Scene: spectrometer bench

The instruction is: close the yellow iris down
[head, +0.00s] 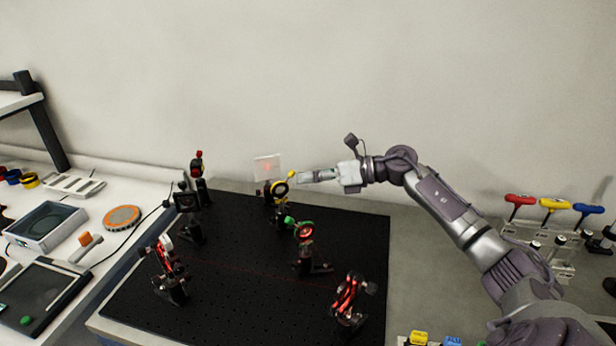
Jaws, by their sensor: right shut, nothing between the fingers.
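The yellow iris (278,189) is a yellow-ringed mount on a black post near the back of the black breadboard (230,300). A small yellow lever tip (292,174) stands up at its upper right. My right gripper (302,177) comes in from the right with its fingers shut and empty. Its fingertips are just right of the yellow iris in the picture, close to the lever. I cannot tell whether they touch it. My left gripper is not in view.
A green-and-red ringed mount (304,231) stands in front of the yellow iris. A pale card (267,167) with a red spot is behind it. Other mounts stand at left (188,203) and front right (348,298). Colored-handled drivers (555,204) stand in a rack at right.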

